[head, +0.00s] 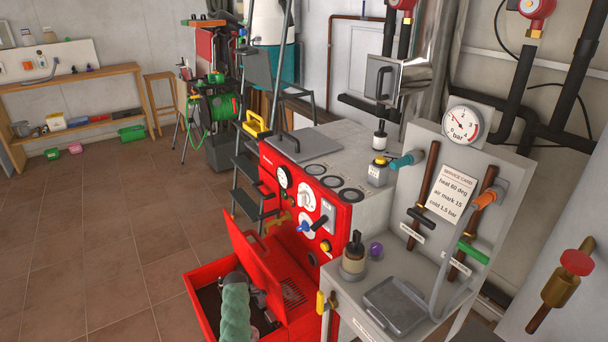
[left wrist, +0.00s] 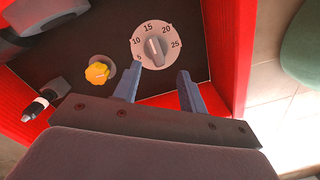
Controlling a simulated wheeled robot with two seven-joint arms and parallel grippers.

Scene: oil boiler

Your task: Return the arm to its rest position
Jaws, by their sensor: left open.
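My left arm, in a green sleeve, reaches down from the bottom of the head view into the open red compartment (head: 200,290) of the boiler. My left gripper (left wrist: 157,84) is open and empty, its two blue-grey fingers apart in the left wrist view. The white dial (left wrist: 168,32), numbered 5 to 25, lies just beyond the fingertips. Its grey knob (left wrist: 153,50) is not between closed fingers; whether a finger touches the dial's edge I cannot tell. A yellow knob (left wrist: 97,73) sits left of the dial. My right gripper is in neither view.
The red lid (head: 252,258) stands open beside my arm. The red gauge panel (head: 312,205) rises behind it. Tiled floor (head: 100,250) is clear on the left.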

